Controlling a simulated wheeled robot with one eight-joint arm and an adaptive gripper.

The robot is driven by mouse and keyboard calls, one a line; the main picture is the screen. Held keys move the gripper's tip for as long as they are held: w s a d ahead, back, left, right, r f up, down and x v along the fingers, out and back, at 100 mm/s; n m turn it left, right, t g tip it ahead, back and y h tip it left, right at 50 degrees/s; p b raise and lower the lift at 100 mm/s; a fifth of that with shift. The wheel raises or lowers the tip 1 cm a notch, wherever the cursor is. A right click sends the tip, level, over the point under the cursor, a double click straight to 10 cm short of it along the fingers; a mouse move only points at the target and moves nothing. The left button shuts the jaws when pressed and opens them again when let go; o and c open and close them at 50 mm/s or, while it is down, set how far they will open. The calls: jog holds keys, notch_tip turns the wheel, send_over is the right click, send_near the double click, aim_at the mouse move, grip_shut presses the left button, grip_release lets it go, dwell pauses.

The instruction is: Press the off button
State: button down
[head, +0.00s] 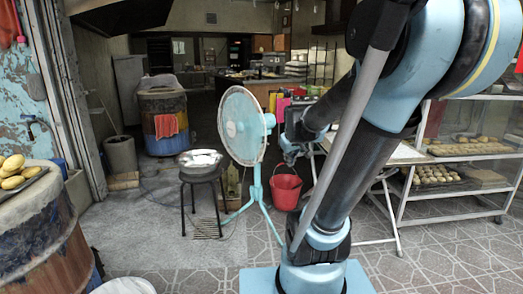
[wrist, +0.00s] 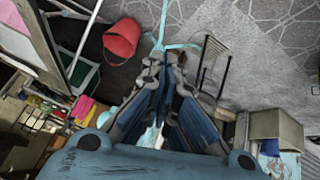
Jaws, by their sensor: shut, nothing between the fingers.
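A light blue standing fan (head: 242,124) stands on the paved floor, its round head facing left. Its pale blue stand also shows in the wrist view (wrist: 163,22), beyond my fingertips. My gripper (head: 290,156) is just right of the fan head, behind my arm in the head view. In the wrist view my gripper (wrist: 168,62) is shut and empty, its fingers covering part of the fan. I cannot make out the off button in either view, nor tell whether the fingers touch the fan.
A red bucket (head: 286,188) stands right of the fan's stand, below my gripper. A metal bowl (head: 199,158) sits on a black stool (head: 204,190) to the left. A rack with trays of bread (head: 436,174) stands right.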

jog(key=w+d+r+n+t, duration=0.15)
jog(key=w+n+t, duration=0.3)
jog(key=w, duration=1.75)
jog(key=w+d+r+n+t, duration=0.15)
jog(key=w+n+t, duration=0.35)
jog(key=w, duration=1.7)
jog(key=w+f+n+t, duration=0.4)
jog(key=w+f+t, duration=0.2)
jog(key=w+f, duration=0.2)
jog(key=s+f+n+t+y, duration=0.1)
jog(key=f+n, duration=0.1)
jog(key=f, duration=0.4)
jog(key=s+a+f+n+t+y, duration=0.1)
jog(key=s+f+n+t+y, duration=0.1)
jog(key=f, duration=0.5)
jog(key=shift+s+n, duration=0.3)
jog(key=shift+n, duration=0.05)
jog(key=shift+a+t, duration=0.15)
jog(key=shift+t, duration=0.1)
